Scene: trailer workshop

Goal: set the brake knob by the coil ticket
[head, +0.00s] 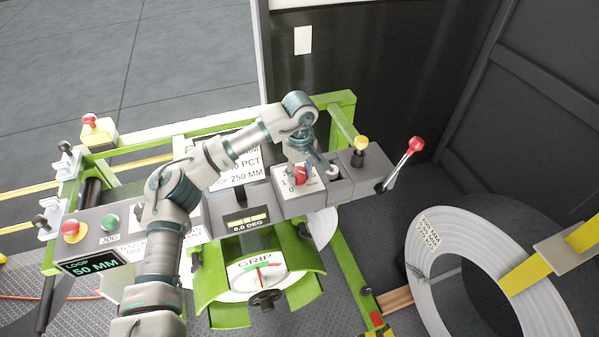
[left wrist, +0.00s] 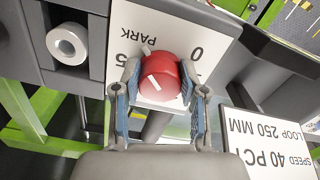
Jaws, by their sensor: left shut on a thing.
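The red brake knob (head: 301,175) sits on a white dial plate (head: 289,188) on the grey console. The left wrist view shows the knob (left wrist: 159,76) with a short white line on its face; the plate (left wrist: 127,22) reads 0, 5 and PARK. Which mark the line meets is hard to tell. My left gripper (left wrist: 160,88) is shut on the knob, one finger on each side. In the head view my left gripper (head: 300,160) reaches down over the dial and hides part of it. A ticket (head: 429,232) with small, unreadable print is on the grey coil (head: 455,225) at right. My right gripper is out of view.
A yellow knob (head: 361,143) and a red-topped lever (head: 415,145) stand right of the dial. A display (head: 245,222) reads 0.0 DEG above the GRIP gauge (head: 258,272). A red button (head: 72,230) and green button (head: 110,222) are at left.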

